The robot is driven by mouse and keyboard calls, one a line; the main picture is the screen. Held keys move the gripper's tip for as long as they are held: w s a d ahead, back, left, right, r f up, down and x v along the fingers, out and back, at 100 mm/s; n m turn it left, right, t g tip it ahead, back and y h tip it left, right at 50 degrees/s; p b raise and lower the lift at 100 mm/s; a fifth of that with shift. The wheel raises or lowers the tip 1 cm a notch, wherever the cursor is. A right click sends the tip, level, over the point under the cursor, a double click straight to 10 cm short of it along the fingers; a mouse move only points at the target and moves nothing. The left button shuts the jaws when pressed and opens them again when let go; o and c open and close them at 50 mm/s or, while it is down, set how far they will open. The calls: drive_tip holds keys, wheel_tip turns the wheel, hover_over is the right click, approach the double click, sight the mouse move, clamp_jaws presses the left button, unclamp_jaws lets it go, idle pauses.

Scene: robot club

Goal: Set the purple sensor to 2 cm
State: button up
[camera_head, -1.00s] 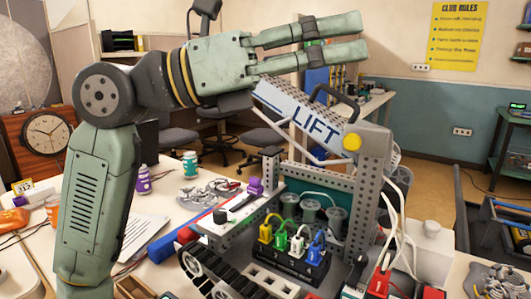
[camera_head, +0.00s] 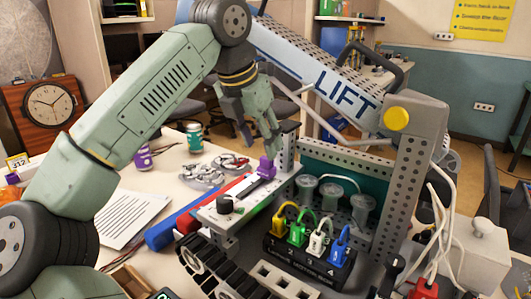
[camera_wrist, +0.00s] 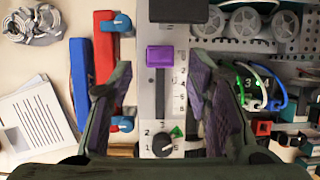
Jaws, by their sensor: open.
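The purple sensor (camera_head: 267,168) is a small block on a white slide plate (camera_head: 238,194) on the machine. In the wrist view the purple sensor (camera_wrist: 159,56) sits across a dark slot, near the upper end of a marked scale (camera_wrist: 181,80); the scale's numbers are too small to read surely. My gripper (camera_head: 262,148) points down just above the sensor. In the wrist view my gripper (camera_wrist: 160,72) is open, with one finger left and one right of the slide plate, and nothing between them is held.
A black knob (camera_wrist: 162,143) with a numbered dial stands at the plate's near end. Coloured plugs (camera_head: 300,234) and grey spools (camera_head: 332,196) are to the right. Red and blue bars (camera_head: 175,226) lie left. The LIFT beam (camera_head: 320,75) rises behind my gripper.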

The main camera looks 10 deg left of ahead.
sight(266, 158)
drive_tip(key=shift+x, duration=2.25)
drive_tip(key=shift+d, duration=0.1)
drive_tip(key=shift+r, duration=0.1)
clamp_jaws()
